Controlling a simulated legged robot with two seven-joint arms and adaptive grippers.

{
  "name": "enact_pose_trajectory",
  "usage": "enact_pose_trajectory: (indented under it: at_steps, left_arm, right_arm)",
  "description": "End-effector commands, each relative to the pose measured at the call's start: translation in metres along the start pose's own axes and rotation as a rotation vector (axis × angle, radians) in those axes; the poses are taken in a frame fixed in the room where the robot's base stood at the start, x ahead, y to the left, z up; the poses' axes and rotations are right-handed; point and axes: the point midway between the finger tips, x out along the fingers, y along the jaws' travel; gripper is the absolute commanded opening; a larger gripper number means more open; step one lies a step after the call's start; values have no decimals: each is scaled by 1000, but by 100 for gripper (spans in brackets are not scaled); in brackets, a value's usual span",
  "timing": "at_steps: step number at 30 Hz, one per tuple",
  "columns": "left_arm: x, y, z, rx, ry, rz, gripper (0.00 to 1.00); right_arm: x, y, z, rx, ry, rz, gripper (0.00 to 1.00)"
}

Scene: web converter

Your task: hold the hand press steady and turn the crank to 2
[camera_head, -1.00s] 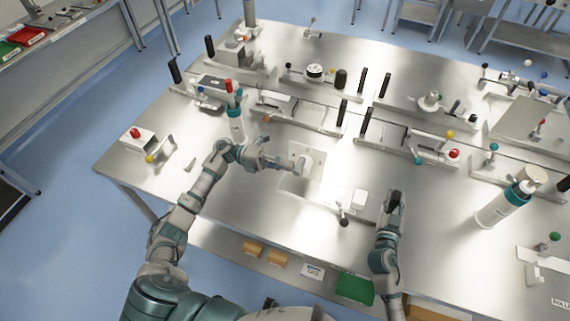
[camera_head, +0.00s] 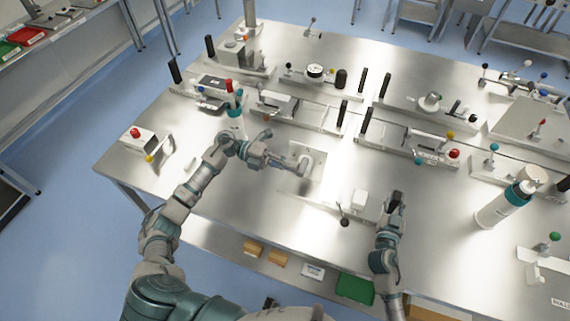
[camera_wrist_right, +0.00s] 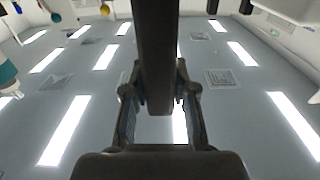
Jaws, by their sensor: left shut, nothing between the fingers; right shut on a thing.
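My right gripper (camera_head: 396,203) is at the right end of a low fixture with a white block (camera_head: 359,199) and a black-knobbed lever (camera_head: 345,221). In the right wrist view its fingers (camera_wrist_right: 160,105) are shut on a dark upright bar (camera_wrist_right: 157,45), apparently a handle of this fixture. My left gripper (camera_head: 289,164) is shut and empty, just left of a white curved part (camera_head: 304,166) on a square plate (camera_head: 318,157). Whether they touch I cannot tell. Which parts are the hand press and its crank, and any number marks, are too small to tell.
Fixtures with black upright handles and coloured knobs line the back of the steel table (camera_head: 215,185).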

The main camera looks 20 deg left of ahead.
Motion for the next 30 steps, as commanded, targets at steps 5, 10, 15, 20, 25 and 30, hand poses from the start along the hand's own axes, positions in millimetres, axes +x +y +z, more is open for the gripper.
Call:
enact_pose_trajectory:
  at_steps: [5, 10, 15, 20, 25, 30]
  left_arm:
    - [10, -2, 0, 4, 3, 114, 0]
    - [24, -4, -1, 6, 4, 271, 0]
    - [38, -2, 0, 7, 3, 431, 0]
    - [51, 1, -1, 7, 4, 583, 0]
    - [64, 7, -1, 6, 5, 744, 0]
    - [76, 15, -1, 4, 5, 905, 0]
  right_arm:
    - [-3, -1, 13, 0, -26, -2, 0]
    - [-3, -1, 13, 0, -26, -2, 0]
    - [-3, -1, 13, 0, -26, -2, 0]
    - [-3, -2, 13, 0, -26, -2, 0]
    - [-3, -2, 13, 0, -26, -2, 0]
    - [-3, -2, 13, 0, -26, -2, 0]
